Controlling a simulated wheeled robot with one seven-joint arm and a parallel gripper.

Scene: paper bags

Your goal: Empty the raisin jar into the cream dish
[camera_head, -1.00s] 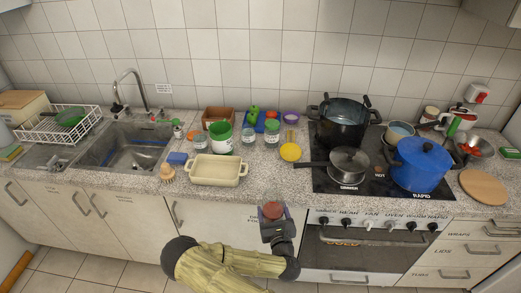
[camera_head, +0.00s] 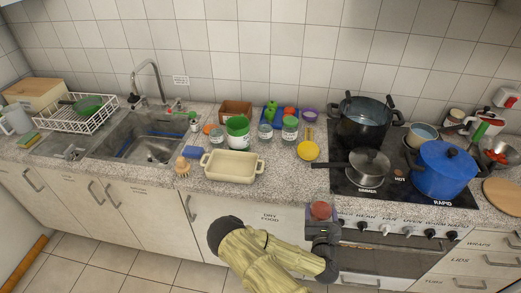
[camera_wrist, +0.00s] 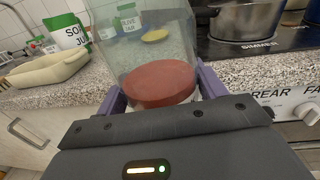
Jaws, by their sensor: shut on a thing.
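My gripper (camera_head: 321,222) is in front of the counter, below and right of the cream dish. It is shut on a clear glass jar (camera_wrist: 150,45). The jar has a red-brown round face (camera_wrist: 160,83) near the fingers; I cannot tell whether this is a lid or the contents. In the head view the jar shows mostly as this reddish round top (camera_head: 320,209). The cream dish (camera_head: 232,178) is rectangular with end handles and stands near the counter's front edge. It looks empty. In the wrist view the dish (camera_wrist: 45,72) is at the left, apart from the jar.
Behind the dish stand a green-and-white tub (camera_head: 238,133) and several small jars. A yellow round item (camera_head: 308,151) lies right of it. A lidded saucepan (camera_head: 368,164) and blue pot (camera_head: 443,170) stand on the hob. A brush (camera_head: 182,166) is left of the dish.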

